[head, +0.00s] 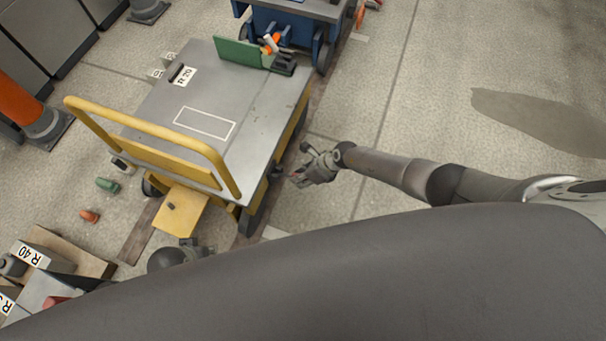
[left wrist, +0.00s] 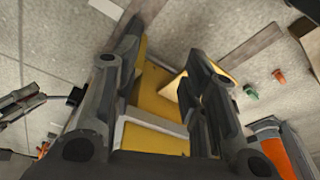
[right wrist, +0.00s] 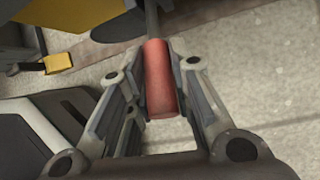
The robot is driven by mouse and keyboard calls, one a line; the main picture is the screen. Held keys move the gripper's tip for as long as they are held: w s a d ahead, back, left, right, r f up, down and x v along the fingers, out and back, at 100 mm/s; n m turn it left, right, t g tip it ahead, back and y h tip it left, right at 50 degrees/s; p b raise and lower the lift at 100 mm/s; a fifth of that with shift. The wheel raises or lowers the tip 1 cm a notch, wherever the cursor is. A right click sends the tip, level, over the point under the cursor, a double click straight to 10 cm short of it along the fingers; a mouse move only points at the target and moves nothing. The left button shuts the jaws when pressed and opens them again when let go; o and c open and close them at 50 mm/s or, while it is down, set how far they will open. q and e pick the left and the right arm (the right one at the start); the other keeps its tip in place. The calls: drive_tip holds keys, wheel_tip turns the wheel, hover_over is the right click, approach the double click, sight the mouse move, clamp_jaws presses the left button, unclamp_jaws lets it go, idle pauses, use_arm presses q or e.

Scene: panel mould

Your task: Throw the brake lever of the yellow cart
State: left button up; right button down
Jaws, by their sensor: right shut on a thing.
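The yellow cart (head: 228,172) has a grey flat top and a yellow tubular push handle at its near end. The brake lever's red grip (right wrist: 158,80) sits on a dark rod between the fingers of my right gripper (right wrist: 158,98), which is shut on it. In the head view my right gripper (head: 303,172) is beside the cart's right side, near a wheel, and largely hides the lever. My left gripper (left wrist: 165,50) is open and empty, with yellow cart parts beyond its fingers. In the head view only a dark piece of the left arm shows, below the cart.
A blue cart (head: 290,25) stands behind. Small green (head: 107,185) and orange (head: 89,215) pieces lie on the floor at left. The floor on the right is clear.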

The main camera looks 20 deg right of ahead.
use_arm(q)
drive_tip(key=shift+s+f+p, duration=0.2)
drive_tip(key=shift+f, duration=0.65)
drive_tip(key=shift+s+f+p, duration=0.15)
drive_tip(key=shift+f, duration=0.7)
use_arm(e)
drive_tip(key=shift+w+a+r, duration=0.15)
drive_tip(key=shift+a+r, duration=0.05)
drive_tip(key=shift+r, duration=0.1)
drive_tip(key=c, duration=1.5)
unclamp_jaws()
drive_tip(key=shift+o, duration=1)
drive_tip(key=shift+d, duration=0.1)
drive_tip(key=shift+d+r, duration=0.5)
drive_tip(key=shift+r, duration=0.2)
drive_tip(key=v, duration=1)
drive_tip(key=shift+r, duration=0.2)
drive_tip(key=shift+a, duration=0.15)
